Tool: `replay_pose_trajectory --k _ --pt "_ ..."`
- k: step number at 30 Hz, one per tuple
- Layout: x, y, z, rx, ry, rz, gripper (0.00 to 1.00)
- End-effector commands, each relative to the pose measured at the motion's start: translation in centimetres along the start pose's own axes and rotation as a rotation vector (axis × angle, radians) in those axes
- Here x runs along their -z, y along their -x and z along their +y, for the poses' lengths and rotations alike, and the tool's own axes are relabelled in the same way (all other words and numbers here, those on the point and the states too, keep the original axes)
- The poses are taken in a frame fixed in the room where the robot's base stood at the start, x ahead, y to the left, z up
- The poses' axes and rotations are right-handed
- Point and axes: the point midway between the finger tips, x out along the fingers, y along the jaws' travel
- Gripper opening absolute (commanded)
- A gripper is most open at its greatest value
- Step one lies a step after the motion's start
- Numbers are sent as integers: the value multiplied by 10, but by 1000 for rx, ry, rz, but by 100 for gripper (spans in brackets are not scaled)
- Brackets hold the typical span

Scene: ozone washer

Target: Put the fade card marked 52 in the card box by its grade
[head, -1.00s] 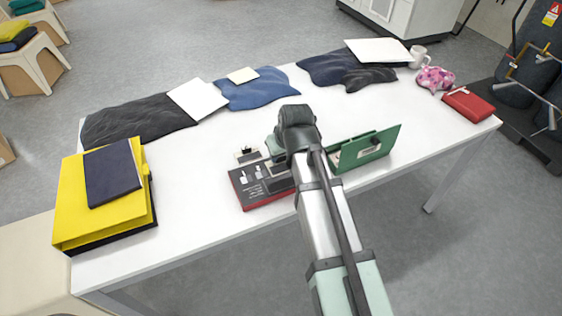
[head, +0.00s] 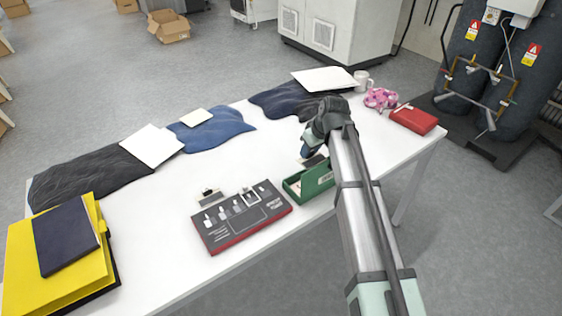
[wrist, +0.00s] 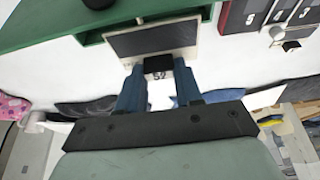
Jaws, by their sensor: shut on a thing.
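My gripper (head: 310,145) is shut on a fade card and holds it beside the far side of the green card box (head: 318,186). In the wrist view, the blue fingers of my gripper (wrist: 160,88) pinch the fade card (wrist: 150,41), which has a dark panel and a pale border. A black tab and a small mark that looks like 52 show between the fingers. The green card box (wrist: 60,22) runs along the top left there, close to the card. The head view shows only the card's dark part (head: 314,160). The box's inside is mostly hidden.
A black and red board (head: 240,218) with several numbered light swatches lies left of the box. A small black clip piece (head: 207,194) stands behind it. Dark and blue cloths (head: 215,132) line the back; a red case (head: 413,119) lies at the right.

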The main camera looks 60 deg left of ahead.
Motion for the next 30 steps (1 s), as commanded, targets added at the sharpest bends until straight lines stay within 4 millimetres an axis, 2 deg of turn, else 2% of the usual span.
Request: replay_pose_trajectory --k 1,3,9,16,30 --pt "0 0 22 -1 -4 0 1" --pt "-4 0 40 -1 -2 2 1" --pt "-11 1 72 1 0 5 1" --pt "-14 2 82 1 3 6 1" --pt "-15 -1 82 1 3 6 1"
